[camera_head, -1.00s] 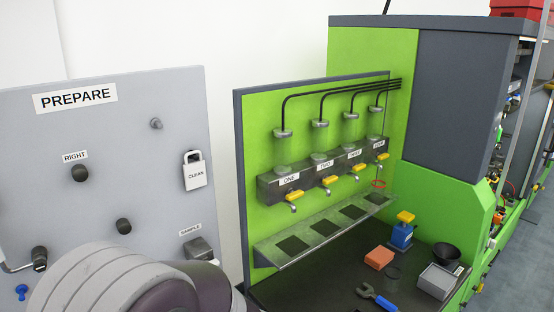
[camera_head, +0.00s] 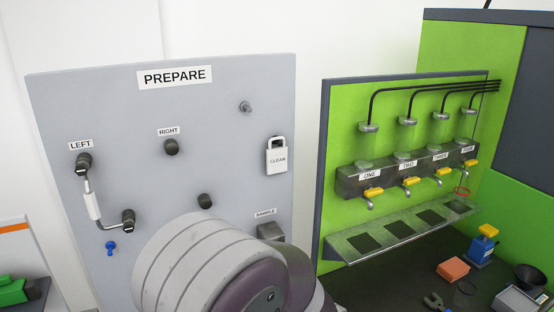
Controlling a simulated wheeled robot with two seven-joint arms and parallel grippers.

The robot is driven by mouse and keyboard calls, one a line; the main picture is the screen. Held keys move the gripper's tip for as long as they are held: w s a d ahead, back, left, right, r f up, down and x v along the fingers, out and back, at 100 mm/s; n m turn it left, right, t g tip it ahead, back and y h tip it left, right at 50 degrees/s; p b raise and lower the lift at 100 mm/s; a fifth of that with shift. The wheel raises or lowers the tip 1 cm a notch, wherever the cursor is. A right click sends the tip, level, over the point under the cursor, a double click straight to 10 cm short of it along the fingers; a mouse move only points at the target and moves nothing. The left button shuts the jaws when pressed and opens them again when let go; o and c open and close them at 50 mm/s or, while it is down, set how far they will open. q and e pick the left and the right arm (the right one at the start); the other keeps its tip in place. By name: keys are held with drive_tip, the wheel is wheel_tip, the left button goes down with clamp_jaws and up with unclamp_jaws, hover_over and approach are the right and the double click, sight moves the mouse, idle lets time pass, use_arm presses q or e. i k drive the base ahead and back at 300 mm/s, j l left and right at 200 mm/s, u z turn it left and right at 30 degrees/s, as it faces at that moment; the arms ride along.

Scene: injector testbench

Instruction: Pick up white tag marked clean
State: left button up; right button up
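The white tag marked "CLEAN" (camera_head: 277,159) hangs near the right edge of the grey "PREPARE" panel (camera_head: 120,110), to the right of the knob labelled "RIGHT". A dark slot or hook part shows at its top. Nothing touches it. One of my arm's rounded grey and purple links fills the bottom middle, below the tag and in front of the panel's lower part. Neither of my grippers shows, so their states are hidden.
A bare peg (camera_head: 245,106) sits above and left of the tag. A metal box labelled "SAMPLE" (camera_head: 270,231) is below it. To the right stands the green bench (camera_head: 340,120) with several yellow-handled taps. A white handle (camera_head: 93,205) sits at the panel's left.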

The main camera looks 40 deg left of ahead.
sight(276, 158)
drive_tip(key=u, duration=1.4)
